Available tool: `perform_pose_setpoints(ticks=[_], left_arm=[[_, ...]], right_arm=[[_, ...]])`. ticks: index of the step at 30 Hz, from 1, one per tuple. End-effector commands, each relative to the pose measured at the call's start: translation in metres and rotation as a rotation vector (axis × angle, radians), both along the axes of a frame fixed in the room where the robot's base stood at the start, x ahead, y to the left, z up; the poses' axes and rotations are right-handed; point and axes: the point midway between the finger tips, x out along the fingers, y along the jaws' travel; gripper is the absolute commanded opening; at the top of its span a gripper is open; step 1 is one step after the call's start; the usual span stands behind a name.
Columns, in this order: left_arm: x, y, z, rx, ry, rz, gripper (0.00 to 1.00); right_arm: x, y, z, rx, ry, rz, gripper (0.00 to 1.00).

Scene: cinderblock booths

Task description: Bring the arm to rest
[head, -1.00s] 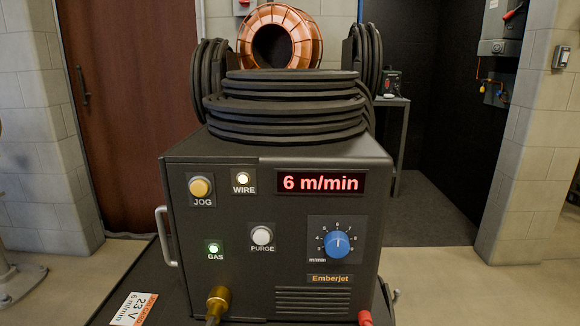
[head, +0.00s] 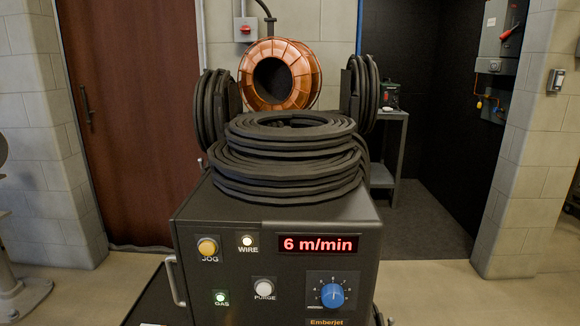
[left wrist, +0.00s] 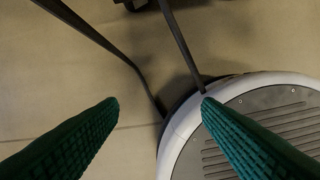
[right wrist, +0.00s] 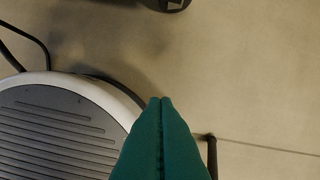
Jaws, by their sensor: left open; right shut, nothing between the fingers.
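My left gripper (left wrist: 160,101) shows in the left wrist view with its two green fingers wide apart and nothing between them. It points down at the floor, beside my round base. My right gripper (right wrist: 160,101) shows in the right wrist view with its green fingers pressed together and empty. It also points down at the floor near my base. Neither arm shows in the head view. The welding wire feeder (head: 277,222) stands ahead, with its display reading 6 m/min, a blue dial (head: 332,295) and lit WIRE and GAS lamps.
Coiled black cable (head: 285,165) lies on the feeder, with a copper-coloured wire spool (head: 300,80) behind it. A brown door (head: 135,130) is at the left. A small grey table (head: 385,150) stands behind, at right. The floor (head: 430,285) right of the feeder is clear.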

Motion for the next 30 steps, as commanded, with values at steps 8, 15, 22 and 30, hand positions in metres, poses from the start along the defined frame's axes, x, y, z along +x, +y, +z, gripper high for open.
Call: perform_pose_setpoints(ticks=[8, 15, 22, 30], left_arm=[[-0.094, 0.015, -0.035, 0.010, 0.078, -0.016, 0.59], [-0.155, 0.027, -0.043, 0.015, 0.106, -0.024, 0.59], [-0.164, 0.029, -0.045, 0.016, 0.109, -0.025, 0.59], [-0.164, 0.029, -0.045, 0.016, 0.109, -0.025, 0.59]], right_arm=[[-0.094, -0.015, -0.035, -0.011, 0.078, 0.015, 0.00], [-0.155, -0.028, -0.043, -0.016, 0.105, 0.024, 0.00], [-0.165, -0.029, -0.045, -0.016, 0.109, 0.025, 0.00], [-0.165, -0.029, -0.045, -0.016, 0.109, 0.025, 0.00]])
